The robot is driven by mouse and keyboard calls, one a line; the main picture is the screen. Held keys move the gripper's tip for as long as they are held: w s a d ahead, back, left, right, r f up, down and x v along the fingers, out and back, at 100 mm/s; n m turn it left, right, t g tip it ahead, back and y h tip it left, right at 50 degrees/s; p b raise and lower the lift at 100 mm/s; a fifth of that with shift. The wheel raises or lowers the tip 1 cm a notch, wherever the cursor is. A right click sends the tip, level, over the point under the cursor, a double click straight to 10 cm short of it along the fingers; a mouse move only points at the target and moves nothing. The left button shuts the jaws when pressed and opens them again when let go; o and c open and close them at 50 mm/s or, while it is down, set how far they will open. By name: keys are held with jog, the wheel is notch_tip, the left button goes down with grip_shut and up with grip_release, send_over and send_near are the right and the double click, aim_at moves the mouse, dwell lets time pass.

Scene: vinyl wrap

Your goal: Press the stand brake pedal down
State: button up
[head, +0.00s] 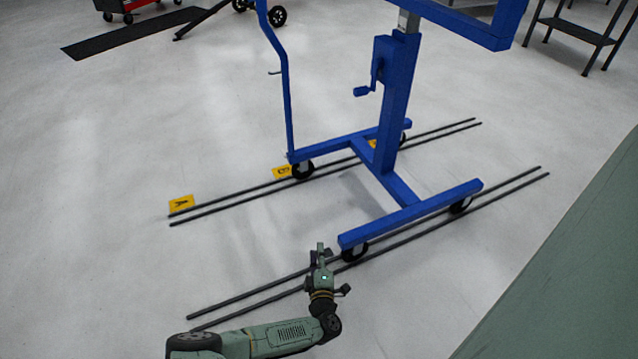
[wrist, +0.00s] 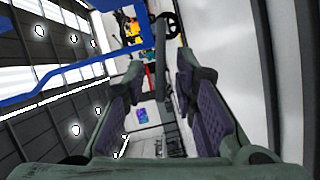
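The blue stand (head: 397,110) rests on casters over dark floor rails. Its front left caster (head: 354,250) sits under the near end of the blue foot beam (head: 410,215). I cannot pick out a brake pedal in either view. My gripper (head: 320,250) is just left of that caster, low above the near rails, with a visible gap to the beam end. A black wheel (wrist: 170,26) and blue bars (wrist: 60,85) show beyond the fingertips, with the picture turned sideways.
Two pairs of rails (head: 245,295) run diagonally across the floor. Yellow markers, one lettered A (head: 181,204), lie along the far pair. A green surface (head: 560,270) fills the lower right. A dark shelf (head: 575,32) stands at the back right. The floor at left is clear.

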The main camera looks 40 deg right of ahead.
grip_shut()
dwell(0.3)
jog(key=shift+f+n+h, duration=0.3)
jog(key=shift+f+n, duration=0.15)
jog(key=shift+n, duration=0.15)
jog(key=shift+a+f+n+t+b, duration=0.1)
jog(key=shift+f+n+t+b, duration=0.15)
jog(key=shift+n+t+b, duration=0.35)
jog(key=shift+s, duration=0.1)
grip_release()
